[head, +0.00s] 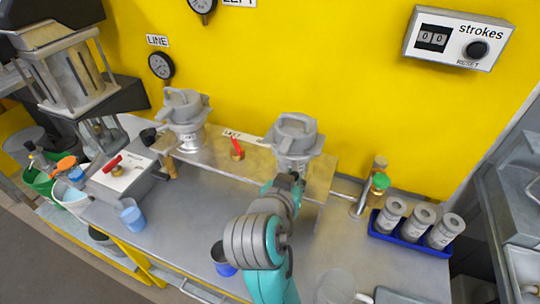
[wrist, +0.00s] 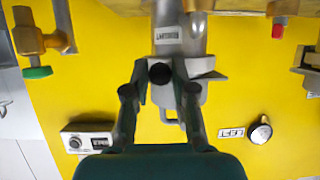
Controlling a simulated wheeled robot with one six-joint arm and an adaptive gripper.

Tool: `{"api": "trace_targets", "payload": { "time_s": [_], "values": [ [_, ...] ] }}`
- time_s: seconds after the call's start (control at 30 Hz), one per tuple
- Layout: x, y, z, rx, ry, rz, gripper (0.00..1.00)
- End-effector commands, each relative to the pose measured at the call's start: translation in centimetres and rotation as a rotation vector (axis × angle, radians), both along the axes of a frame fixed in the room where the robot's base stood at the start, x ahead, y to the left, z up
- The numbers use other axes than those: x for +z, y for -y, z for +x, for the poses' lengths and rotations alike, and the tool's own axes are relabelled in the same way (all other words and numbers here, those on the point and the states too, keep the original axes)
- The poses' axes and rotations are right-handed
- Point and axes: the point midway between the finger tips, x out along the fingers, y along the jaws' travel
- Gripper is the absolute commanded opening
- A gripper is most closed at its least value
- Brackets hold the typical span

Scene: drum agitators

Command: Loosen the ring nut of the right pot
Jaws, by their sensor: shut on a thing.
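The right pot (head: 293,160) is a grey metal pot standing at the right part of the raised metal shelf. In the wrist view, which is upside down, the pot body (wrist: 180,40) carries a small label, and a lug of the ring nut (wrist: 205,66) shows beside the fingers. My gripper (wrist: 162,73) is at the front of the pot, shut on the ring nut. A dark round end sits between the fingers and hides the exact contact.
The left pot (head: 186,112) stands on the shelf's left, with a red-handled valve (head: 237,150) between. A green-knobbed valve (head: 380,182) and a blue rack (head: 400,230) of grey cylinders are at right. A blue cup (head: 131,214) stands at left. The strokes counter (head: 455,38) reads 00.

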Motion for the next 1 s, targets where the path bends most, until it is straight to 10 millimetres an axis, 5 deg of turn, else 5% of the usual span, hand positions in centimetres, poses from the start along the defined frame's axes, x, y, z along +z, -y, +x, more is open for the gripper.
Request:
{"api": "trace_targets", "payload": {
  "time_s": [0.87, 0.9, 1.0],
  "values": [
    [0.0, 2.8, 0.2, -0.006, 0.000, -0.002, 0.13],
    [0.0, 2.8, 0.2, -0.007, 0.000, -0.002, 0.33],
    [0.0, 2.9, 0.2, -0.008, 0.000, -0.003, 0.58]
  ]
}}
